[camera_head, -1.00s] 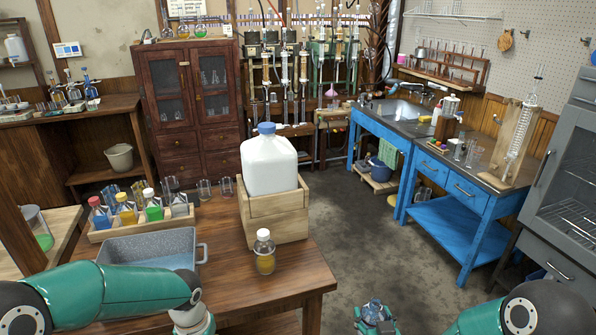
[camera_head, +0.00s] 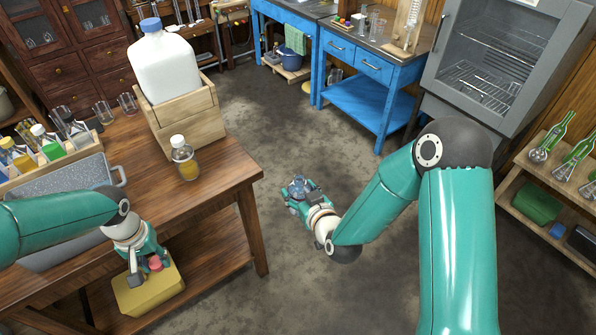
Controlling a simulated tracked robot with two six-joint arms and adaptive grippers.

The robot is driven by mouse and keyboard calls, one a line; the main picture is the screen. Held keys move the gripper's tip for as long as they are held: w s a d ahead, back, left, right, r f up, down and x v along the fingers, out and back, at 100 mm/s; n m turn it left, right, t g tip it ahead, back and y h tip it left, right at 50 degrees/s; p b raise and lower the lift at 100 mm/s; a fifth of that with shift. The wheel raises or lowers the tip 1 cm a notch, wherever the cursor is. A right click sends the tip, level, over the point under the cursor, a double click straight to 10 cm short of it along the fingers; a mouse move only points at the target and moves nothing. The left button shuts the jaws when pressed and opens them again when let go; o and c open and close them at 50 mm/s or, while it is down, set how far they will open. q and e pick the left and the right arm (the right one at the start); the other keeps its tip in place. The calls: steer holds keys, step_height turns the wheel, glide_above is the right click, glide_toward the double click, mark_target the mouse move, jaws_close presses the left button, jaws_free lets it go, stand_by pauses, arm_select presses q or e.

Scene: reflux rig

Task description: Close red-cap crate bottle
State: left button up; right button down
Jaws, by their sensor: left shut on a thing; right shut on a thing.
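My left gripper (camera_head: 146,266) points down at the table's front edge. It is shut on a small red piece (camera_head: 155,262) that looks like a cap. A yellow block-shaped thing (camera_head: 140,298) shows just below it; I cannot tell whether they touch. My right gripper (camera_head: 300,190) is low over the floor, shut on a small bluish, glassy thing (camera_head: 297,186) mostly hidden by the fingers.
A white jug (camera_head: 164,68) with a blue cap stands in a wooden box (camera_head: 190,125) on the table. A small amber bottle (camera_head: 186,161) stands in front of it. A grey tray (camera_head: 75,180) lies left. A blue bench (camera_head: 372,75) stands behind. The middle floor is clear.

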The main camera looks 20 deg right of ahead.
steer(key=s+a+n+g+y, duration=0.1)
steer(key=s+a+n+y, duration=0.2)
steer(key=a, duration=0.3)
steer(key=s+a+f+n+g+y, duration=0.1)
steer(key=s+a+n+g+y, duration=0.1)
steer(key=s+a+n+y, duration=0.2)
steer(key=s+a, duration=0.1)
steer(key=a, duration=0.2)
steer(key=shift+a+f+y, duration=0.15)
steer(key=shift+f+y, duration=0.05)
steer(key=shift+y, duration=0.2)
